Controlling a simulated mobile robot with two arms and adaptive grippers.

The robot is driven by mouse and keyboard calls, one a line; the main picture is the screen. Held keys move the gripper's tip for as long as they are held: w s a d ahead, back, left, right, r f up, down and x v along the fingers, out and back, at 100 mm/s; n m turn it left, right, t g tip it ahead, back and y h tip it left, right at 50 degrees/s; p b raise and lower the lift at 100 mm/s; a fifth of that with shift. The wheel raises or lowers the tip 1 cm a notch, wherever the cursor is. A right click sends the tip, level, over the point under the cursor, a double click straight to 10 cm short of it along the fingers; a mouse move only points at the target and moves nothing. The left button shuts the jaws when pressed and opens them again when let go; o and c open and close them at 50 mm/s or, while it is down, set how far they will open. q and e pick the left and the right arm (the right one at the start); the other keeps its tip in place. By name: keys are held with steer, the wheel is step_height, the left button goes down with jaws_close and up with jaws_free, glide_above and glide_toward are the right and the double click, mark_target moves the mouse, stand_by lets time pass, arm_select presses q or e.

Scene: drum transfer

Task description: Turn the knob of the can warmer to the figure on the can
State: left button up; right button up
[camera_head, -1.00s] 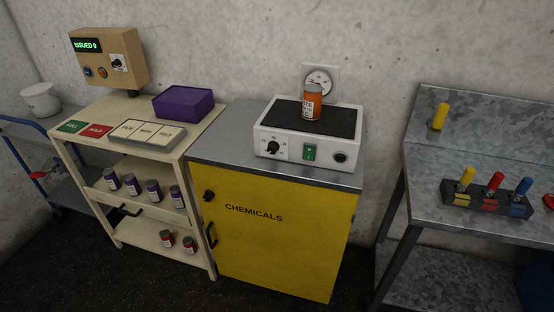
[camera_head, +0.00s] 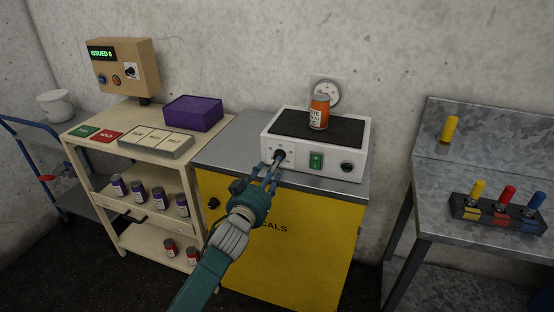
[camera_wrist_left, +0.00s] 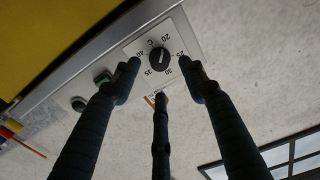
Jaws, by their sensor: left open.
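The can warmer (camera_head: 348,168) is a white box with a dark top, standing on the cabinet. An orange can (camera_head: 319,112) with a grey lid stands upright on it; I cannot read a figure on its label. The black knob (camera_head: 279,156) is at the left of the warmer's front; in the left wrist view the knob (camera_wrist_left: 159,59) has a dial marked 20 to 40 around it. Its white mark seems to point between 20 and 25. My left gripper (camera_head: 272,170) is open in front of the knob, its three fingers (camera_wrist_left: 159,82) spread around it, contact unclear. My right gripper is not shown.
A green switch (camera_head: 316,160) and a dark round fitting sit right of the knob. A wall gauge (camera_head: 327,90) hangs behind the can. A purple box (camera_head: 193,112) is on the cart to the left. A metal bench (camera_head: 480,185) with coloured-handled tools stands right.

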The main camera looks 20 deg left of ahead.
arm_select(q)
steer(key=w, duration=0.6)
steer(key=shift+w+d, duration=0.15)
jaws_close()
